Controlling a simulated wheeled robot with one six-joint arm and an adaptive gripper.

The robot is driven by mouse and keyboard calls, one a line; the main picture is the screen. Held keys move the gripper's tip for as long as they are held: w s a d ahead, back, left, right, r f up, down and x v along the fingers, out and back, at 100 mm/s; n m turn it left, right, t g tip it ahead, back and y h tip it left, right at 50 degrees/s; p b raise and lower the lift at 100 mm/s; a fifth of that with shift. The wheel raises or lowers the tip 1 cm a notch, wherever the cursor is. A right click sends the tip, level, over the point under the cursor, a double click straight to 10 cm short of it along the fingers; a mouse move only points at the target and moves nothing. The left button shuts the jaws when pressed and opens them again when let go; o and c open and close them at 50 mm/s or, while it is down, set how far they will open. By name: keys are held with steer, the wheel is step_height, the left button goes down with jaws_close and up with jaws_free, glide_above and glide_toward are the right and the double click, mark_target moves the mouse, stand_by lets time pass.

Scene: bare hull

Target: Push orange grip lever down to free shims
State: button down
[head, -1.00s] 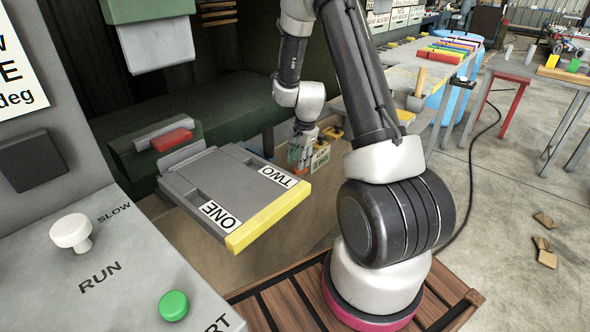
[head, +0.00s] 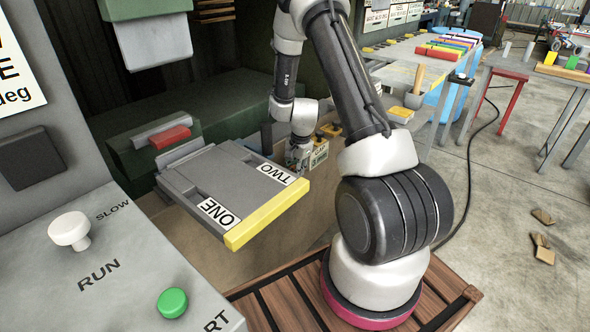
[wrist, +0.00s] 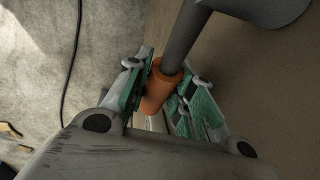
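The orange grip (wrist: 162,88) sits on the end of a grey lever bar (wrist: 186,42) in the wrist view. My gripper (wrist: 162,92) has its green-padded fingers on both sides of the grip, close against it, and looks shut on it. In the head view my gripper (head: 297,158) is low behind the slab labelled ONE and TWO (head: 235,188), beside a small lettered sign (head: 319,154). The orange grip cannot be made out there, hidden by my gripper and the slab. The shims cannot be made out.
The slab's yellow front edge (head: 267,214) lies in front of my gripper. A control panel (head: 130,255) with a white knob (head: 70,231) and green button (head: 172,302) is at the left. A bench (head: 425,72) stands behind right. A dark cable (wrist: 72,60) lies on the floor.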

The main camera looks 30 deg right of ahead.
mark_target(290, 167)
steer(key=shift+f, duration=0.1)
steer(key=shift+s+a+f+g+y, duration=0.1)
steer(key=shift+a+f+g+y, duration=0.1)
steer(key=shift+f+y, duration=0.3)
steer(key=shift+a+f+g+y, duration=0.15)
steer(key=shift+f+g+y, duration=0.1)
steer(key=shift+y, duration=0.35)
steer(key=shift+s+a+f+g+y, duration=0.25)
steer(key=shift+a+f+y, duration=0.25)
steer(key=shift+y, duration=0.35)
steer(key=shift+s+a+f+g+y, duration=0.1)
steer(key=shift+a+f+g+y, duration=0.1)
steer(key=shift+a+f+y, duration=0.5)
steer(key=shift+d+r+y, duration=0.2)
steer(key=shift+r+y, duration=0.05)
steer(key=c, duration=1.5)
jaws_free()
step_height(290, 167, up, 10)
steer(key=shift+f, duration=0.1)
steer(key=shift+c, duration=0.3)
